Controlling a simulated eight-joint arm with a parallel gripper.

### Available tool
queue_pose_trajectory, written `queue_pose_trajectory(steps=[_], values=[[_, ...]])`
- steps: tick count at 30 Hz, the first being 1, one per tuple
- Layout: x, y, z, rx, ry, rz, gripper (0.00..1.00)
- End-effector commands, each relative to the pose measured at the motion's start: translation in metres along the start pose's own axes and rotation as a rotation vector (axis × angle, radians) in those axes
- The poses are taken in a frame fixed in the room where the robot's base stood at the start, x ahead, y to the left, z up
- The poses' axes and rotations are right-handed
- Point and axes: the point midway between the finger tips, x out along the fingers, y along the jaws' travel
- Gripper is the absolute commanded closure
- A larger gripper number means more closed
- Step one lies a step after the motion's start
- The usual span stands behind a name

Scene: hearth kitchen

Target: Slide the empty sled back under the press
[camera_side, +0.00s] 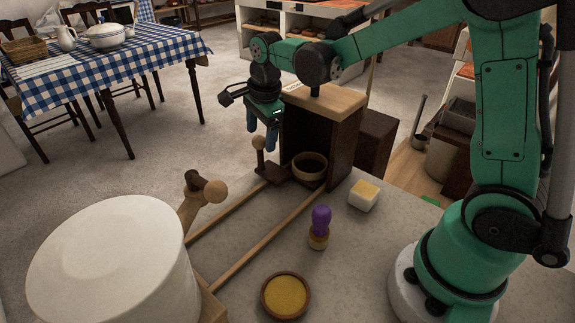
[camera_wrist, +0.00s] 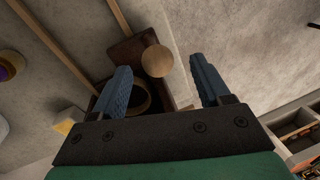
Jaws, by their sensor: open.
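The press (camera_side: 345,135) is a dark wooden housing with a pale wood top. The sled (camera_side: 272,176) is a dark plate on two wooden rails at its opening, with a round wooden knob (camera_side: 259,142). A round wooden ring or bowl (camera_side: 311,166) is at the press mouth; I cannot tell whether it is part of the sled. My gripper (camera_side: 261,140) is open, with blue fingers pointing down by the knob. In the wrist view the knob (camera_wrist: 157,61) appears between the open fingers (camera_wrist: 165,80), with no clear contact. The sled plate (camera_wrist: 126,51) shows beyond, partly hidden.
A large white drum (camera_side: 115,260) and a wooden handle (camera_side: 205,190) stand at the rails' near end. A purple-topped stamp (camera_side: 320,225), a pale yellow-topped block (camera_side: 363,194) and a bowl of yellow stuff (camera_side: 286,296) sit on the grey counter (camera_side: 350,265).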

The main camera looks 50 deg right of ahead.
Motion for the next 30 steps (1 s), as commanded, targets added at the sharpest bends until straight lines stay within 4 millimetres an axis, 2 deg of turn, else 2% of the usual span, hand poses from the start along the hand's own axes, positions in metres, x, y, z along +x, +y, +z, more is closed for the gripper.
queue_pose_trajectory(steps=[3, 9, 22, 26, 30], values=[[-0.019, 0.001, 0.0, 0.0, 0.001, 0.0, 0.3], [-0.04, 0.0, -0.001, 0.0, 0.001, -0.001, 0.3], [-0.046, 0.003, 0.0, -0.031, -0.001, -0.008, 0.3], [-0.057, 0.016, 0.001, -0.231, -0.006, -0.057, 0.3], [-0.072, 0.045, 0.002, -0.644, 0.012, -0.164, 0.3]])
